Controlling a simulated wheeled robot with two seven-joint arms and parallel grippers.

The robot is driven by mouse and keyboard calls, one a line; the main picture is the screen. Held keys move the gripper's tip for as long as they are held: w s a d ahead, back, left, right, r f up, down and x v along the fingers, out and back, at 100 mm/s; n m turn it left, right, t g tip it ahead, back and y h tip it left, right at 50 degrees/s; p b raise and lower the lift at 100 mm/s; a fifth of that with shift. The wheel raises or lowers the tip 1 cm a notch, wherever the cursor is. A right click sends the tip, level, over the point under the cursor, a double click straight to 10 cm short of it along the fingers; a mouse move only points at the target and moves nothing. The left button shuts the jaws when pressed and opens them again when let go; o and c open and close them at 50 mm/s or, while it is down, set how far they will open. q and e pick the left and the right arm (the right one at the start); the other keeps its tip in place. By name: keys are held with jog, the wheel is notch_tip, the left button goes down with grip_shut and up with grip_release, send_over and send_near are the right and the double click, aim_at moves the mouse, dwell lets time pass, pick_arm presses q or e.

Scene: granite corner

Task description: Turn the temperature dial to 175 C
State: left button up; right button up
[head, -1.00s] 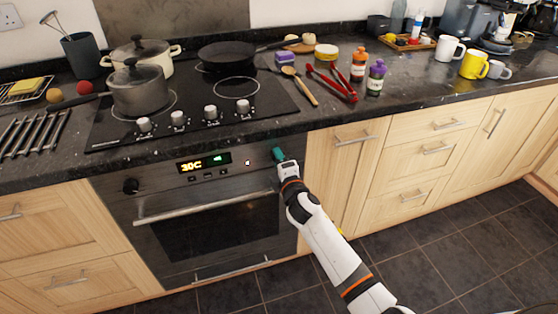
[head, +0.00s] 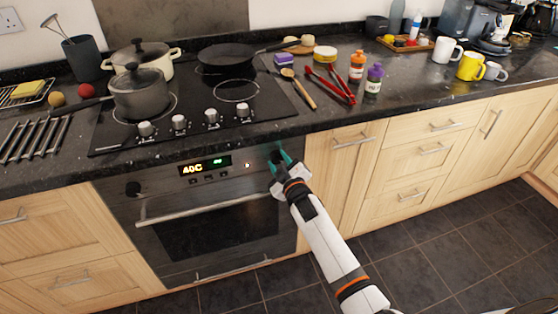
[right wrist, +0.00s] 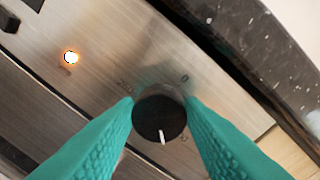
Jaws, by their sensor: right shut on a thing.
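The temperature dial (right wrist: 160,112) is a round black knob at the right end of the oven's steel panel. In the right wrist view its white pointer faces down. Printed marks around it include a 0 at its upper right; others are partly hidden. My right gripper (right wrist: 160,108) has a teal finger on each side of the dial, shut on it. In the head view the right gripper (head: 281,160) hides most of the dial. The oven display (head: 205,166) appears to read 40C in yellow, with small green digits beside it. My left gripper is not in view.
The black oven knob (head: 133,189) is at the panel's left end. An oven handle (head: 208,207) runs below my right gripper. A small lit lamp (right wrist: 71,57) is on the panel. The dark worktop edge (right wrist: 240,60) lies close to the dial. Floor in front is clear.

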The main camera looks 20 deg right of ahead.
jog(key=m+p, duration=0.1)
jog(key=m, duration=0.4)
jog(key=shift+f+m, duration=0.1)
jog(key=shift+m, duration=0.2)
jog(key=m, duration=0.4)
jog(key=shift+d+f+m+t+y, duration=0.1)
jog(key=shift+d+m+t+y, duration=0.05)
jog(key=shift+m+t+y, duration=0.2)
jog(key=shift+m, duration=0.35)
jog(key=o, duration=1)
jog(key=shift+s, duration=0.1)
jog(key=s, duration=1.2)
jog(key=shift+d, duration=0.4)
